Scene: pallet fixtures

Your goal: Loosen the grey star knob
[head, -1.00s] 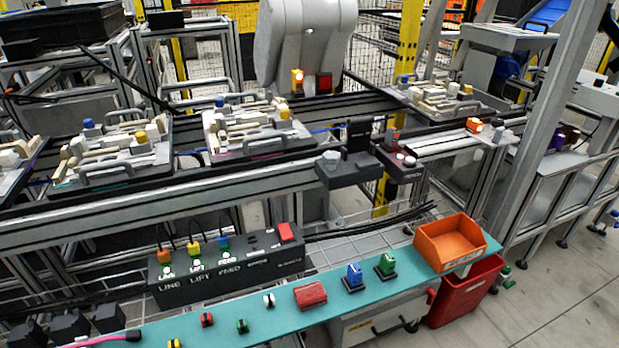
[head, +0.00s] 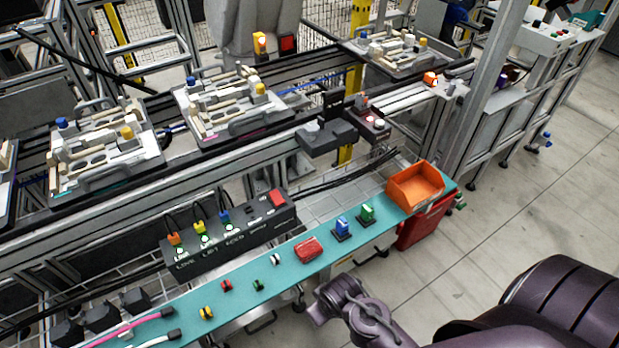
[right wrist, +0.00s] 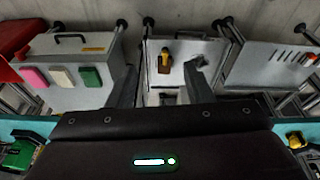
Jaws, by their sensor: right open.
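A small light grey knob-like part (head: 312,127) sits on a black block (head: 328,138) at the front of the conveyor rail; it may be the grey star knob, but its shape is too small to tell. My right arm enters the head view from the lower right, its wrist end near the bench's front edge, well short of that block. In the right wrist view my right gripper (right wrist: 162,88) is open, its two fingers apart with nothing between them. The knob does not show there. My left gripper is not in view.
A teal bench (head: 290,262) holds a red pouch-like item (head: 308,249), blue (head: 342,227) and green (head: 367,213) parts and an orange bin (head: 415,187). A black switch box (head: 235,238) stands behind it. Grey cabinets (right wrist: 183,75) show below.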

